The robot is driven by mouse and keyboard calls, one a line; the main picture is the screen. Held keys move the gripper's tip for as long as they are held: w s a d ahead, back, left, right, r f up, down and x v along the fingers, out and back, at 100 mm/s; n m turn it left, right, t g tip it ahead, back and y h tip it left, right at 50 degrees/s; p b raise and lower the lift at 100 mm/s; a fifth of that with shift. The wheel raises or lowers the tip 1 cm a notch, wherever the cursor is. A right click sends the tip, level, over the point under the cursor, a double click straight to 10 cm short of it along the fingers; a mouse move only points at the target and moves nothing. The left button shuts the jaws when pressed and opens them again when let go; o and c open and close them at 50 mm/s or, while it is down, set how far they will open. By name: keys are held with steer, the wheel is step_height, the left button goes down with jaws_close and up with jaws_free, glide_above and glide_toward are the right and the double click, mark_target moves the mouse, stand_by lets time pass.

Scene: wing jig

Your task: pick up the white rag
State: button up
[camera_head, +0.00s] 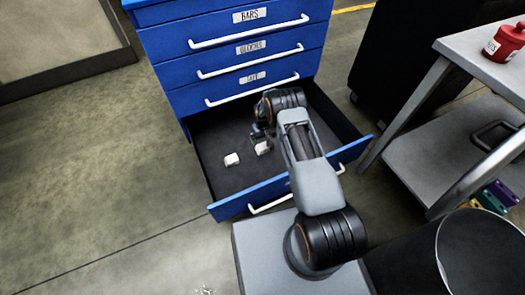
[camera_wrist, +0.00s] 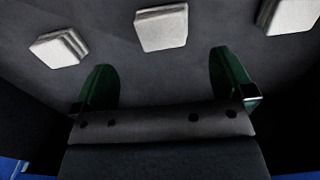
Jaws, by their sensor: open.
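Small folded white rags lie on the dark floor of the open blue drawer. In the head view I see one rag (camera_head: 231,159) at the left and another rag (camera_head: 262,148) close to my gripper (camera_head: 261,134). In the wrist view three rags lie in a row: a left rag (camera_wrist: 58,48), a middle rag (camera_wrist: 162,27) and a right rag (camera_wrist: 290,15), cut by the frame edge. My gripper (camera_wrist: 165,82) is open and empty, its green fingers spread. The middle rag lies ahead of the gap between the fingers, apart from them. My arm may hide a rag in the head view.
The drawer front (camera_head: 240,200) and side walls surround my gripper. Closed, labelled blue drawers (camera_head: 240,50) rise behind it. A grey cart (camera_head: 450,160) with a red can (camera_head: 504,42) stands right, near a dark bin (camera_head: 425,255). The floor at left is mostly clear.

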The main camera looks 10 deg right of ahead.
mark_target(263, 147)
steer(key=shift+f+b, duration=0.35)
steer(key=shift+f, duration=1.2)
steer(key=shift+s+a+f+b, duration=0.1)
steer(key=shift+f+b, duration=0.6)
steer(key=shift+f, duration=0.65)
steer(key=shift+s+a+f+b, duration=0.1)
steer(key=shift+f+b, duration=0.6)
steer(key=shift+f, duration=0.6)
steer(key=c, duration=0.9)
steer(key=shift+r, duration=0.2)
